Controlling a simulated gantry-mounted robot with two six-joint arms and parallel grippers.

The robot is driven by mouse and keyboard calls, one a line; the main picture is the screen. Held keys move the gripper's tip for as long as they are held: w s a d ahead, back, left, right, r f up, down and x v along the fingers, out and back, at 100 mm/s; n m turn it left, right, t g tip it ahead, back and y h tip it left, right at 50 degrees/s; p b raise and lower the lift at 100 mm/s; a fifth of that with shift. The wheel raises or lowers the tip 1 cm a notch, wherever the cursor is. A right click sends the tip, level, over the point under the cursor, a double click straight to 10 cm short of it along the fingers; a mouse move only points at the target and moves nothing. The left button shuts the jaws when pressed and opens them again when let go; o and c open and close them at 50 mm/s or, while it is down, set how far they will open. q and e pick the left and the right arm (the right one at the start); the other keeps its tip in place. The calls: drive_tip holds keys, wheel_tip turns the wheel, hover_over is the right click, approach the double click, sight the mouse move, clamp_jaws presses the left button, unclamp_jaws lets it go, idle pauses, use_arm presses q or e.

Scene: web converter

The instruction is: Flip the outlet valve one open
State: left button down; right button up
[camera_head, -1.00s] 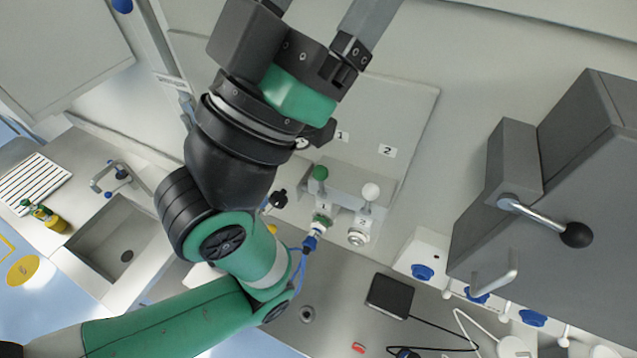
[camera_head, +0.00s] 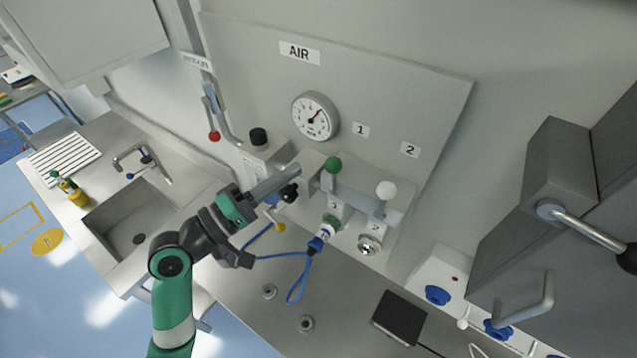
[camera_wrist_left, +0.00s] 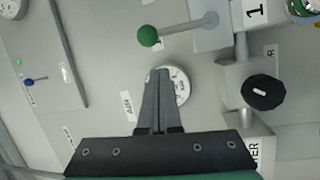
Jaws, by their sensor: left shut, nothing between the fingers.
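The outlet valve one lever has a green knob (camera_head: 333,165) and stands up from its valve body, marked 1, on the AIR panel in the head view. The green knob (camera_wrist_left: 148,36) also shows in the left wrist view, on a grey rod running right to the valve block. My left gripper (camera_head: 297,169) is shut and empty, to the left of the green knob in the head view. In the left wrist view its fingertips (camera_wrist_left: 160,72) lie below the knob in the picture. I see no clear contact with the lever. My right gripper is not in view.
A white-knobbed lever (camera_head: 386,190), marked 2, stands right of the green one. A round gauge (camera_head: 315,116) is above. A black knob (camera_wrist_left: 264,92) is near the valve. A blue hose (camera_head: 297,290) hangs below outlet 1. A sink (camera_head: 130,225) is at left.

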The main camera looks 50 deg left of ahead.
sight(333, 180)
use_arm(q)
drive_tip(key=shift+s+a+f+n, duration=0.15)
drive_tip(key=shift+s+f+n, duration=0.25)
drive_tip(key=shift+f+n, duration=0.15)
drive_tip(key=shift+s+a+f+n, duration=0.15)
drive_tip(key=shift+s+f+n, duration=0.2)
drive_tip(key=shift+f+n, duration=0.15)
drive_tip(key=shift+w, duration=0.15)
drive_tip(key=w, duration=0.3)
drive_tip(key=w+r+p, duration=0.1)
drive_tip(key=w, duration=0.2)
drive_tip(key=w+p, duration=0.1)
drive_tip(key=w, duration=0.2)
drive_tip(key=shift+w+d+r, duration=0.2)
drive_tip(key=shift+w+d, duration=0.15)
drive_tip(key=shift+d, duration=0.05)
drive_tip(key=s+d, duration=0.1)
drive_tip(key=s+d+p, duration=0.1)
drive_tip(key=shift+s+d+f, duration=0.3)
drive_tip(key=shift+d+f, duration=0.05)
